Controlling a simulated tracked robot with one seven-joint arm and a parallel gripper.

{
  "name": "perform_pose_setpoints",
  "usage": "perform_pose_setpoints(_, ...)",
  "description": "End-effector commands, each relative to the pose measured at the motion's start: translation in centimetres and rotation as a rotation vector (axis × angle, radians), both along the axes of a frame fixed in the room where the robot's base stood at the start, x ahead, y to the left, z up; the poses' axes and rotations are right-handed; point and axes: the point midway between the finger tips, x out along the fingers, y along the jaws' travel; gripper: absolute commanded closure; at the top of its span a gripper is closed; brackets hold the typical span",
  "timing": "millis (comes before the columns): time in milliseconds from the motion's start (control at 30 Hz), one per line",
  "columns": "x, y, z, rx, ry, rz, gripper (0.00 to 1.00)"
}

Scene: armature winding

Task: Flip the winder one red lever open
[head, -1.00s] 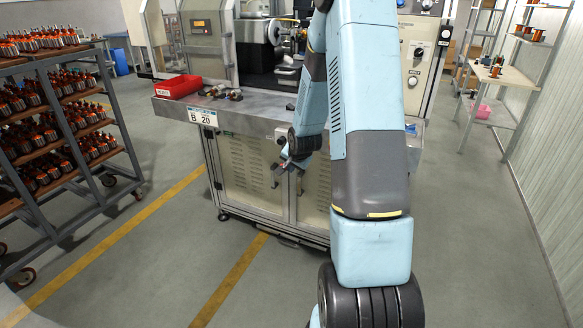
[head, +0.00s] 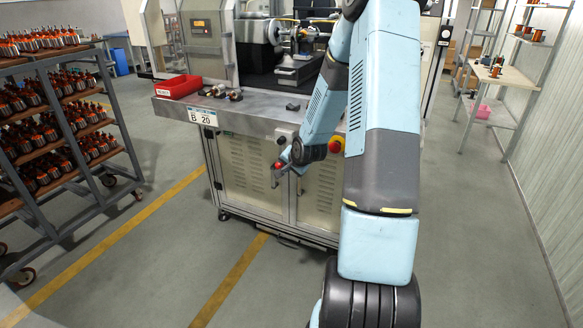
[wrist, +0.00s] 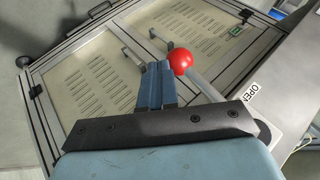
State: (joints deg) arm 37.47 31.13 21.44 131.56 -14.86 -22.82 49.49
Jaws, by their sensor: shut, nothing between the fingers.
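The red lever's ball knob (wrist: 181,60) shows in the wrist view, on a pale rod that runs down to the right behind my gripper. My gripper (wrist: 158,72) is shut and empty, its blue-grey fingers together just left of the knob. I cannot tell whether they touch it. In the head view my gripper (head: 275,178) is low in front of the winder's cabinet doors, with the red knob (head: 279,166) close beside it. The winder (head: 255,110) stands behind, and my arm hides part of its right side.
A red tray (head: 178,87) and small metal parts (head: 222,92) sit on the winder's ledge. A red and yellow button (head: 337,145) is on its front, near my arm. A rack of armatures (head: 60,125) stands at left. The floor in front is clear.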

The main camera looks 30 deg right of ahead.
Motion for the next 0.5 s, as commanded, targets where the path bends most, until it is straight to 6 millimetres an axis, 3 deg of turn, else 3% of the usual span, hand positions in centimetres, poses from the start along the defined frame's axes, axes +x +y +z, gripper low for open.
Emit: perform_pose_setpoints(500, 1.8, 1.5, -0.5, 0.087, -0.109, 0.000, 1.00)
